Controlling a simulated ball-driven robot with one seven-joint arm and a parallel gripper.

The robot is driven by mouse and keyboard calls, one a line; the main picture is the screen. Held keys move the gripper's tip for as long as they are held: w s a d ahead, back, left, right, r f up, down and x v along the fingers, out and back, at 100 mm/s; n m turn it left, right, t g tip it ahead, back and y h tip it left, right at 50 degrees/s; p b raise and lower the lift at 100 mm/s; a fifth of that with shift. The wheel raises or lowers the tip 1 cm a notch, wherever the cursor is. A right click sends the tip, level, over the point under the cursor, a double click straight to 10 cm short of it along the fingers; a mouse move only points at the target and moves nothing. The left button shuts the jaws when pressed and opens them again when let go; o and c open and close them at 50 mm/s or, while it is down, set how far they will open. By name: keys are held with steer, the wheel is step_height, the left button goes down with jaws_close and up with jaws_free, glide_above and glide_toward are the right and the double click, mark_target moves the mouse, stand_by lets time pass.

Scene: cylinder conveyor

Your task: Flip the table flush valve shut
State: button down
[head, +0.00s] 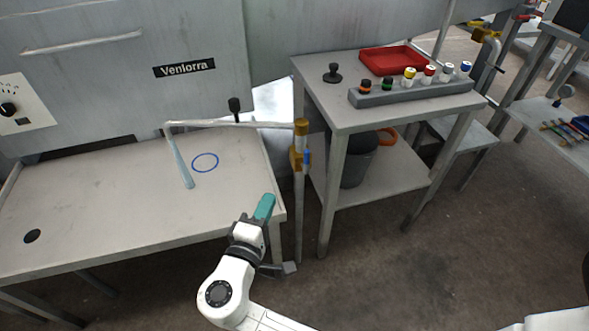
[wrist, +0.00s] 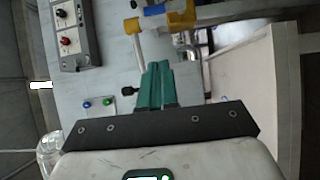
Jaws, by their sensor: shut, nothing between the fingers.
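The flush valve (head: 299,158) is a brass fitting on the upright pipe at the right front corner of the table. A small blue handle (head: 308,157) is on its right side. In the wrist view the brass fitting (wrist: 182,20) and the blue handle (wrist: 154,10) show at the top, beyond the fingers. I cannot tell the handle's exact angle. My gripper (head: 266,203), with teal fingers, is shut and empty. It is left of and below the valve, near the table's right edge, apart from it. The fingers also show in the wrist view (wrist: 155,76).
The pale table (head: 100,215) has a blue ring mark (head: 205,162) and a drain hole. A pipe arm with a hanging nozzle (head: 183,168) reaches over it. A side table (head: 400,116) at right bears a red tray (head: 395,59) and a rack of capped bottles (head: 420,91).

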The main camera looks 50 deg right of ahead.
steer(key=shift+d, duration=0.1)
glide_toward(307, 161)
steer(key=w+d, duration=0.4)
steer(key=w, duration=0.1)
steer(key=shift+s+d+r+b, duration=0.1)
steer(key=shift+s+d+b, duration=0.3)
steer(key=shift+d, duration=0.4)
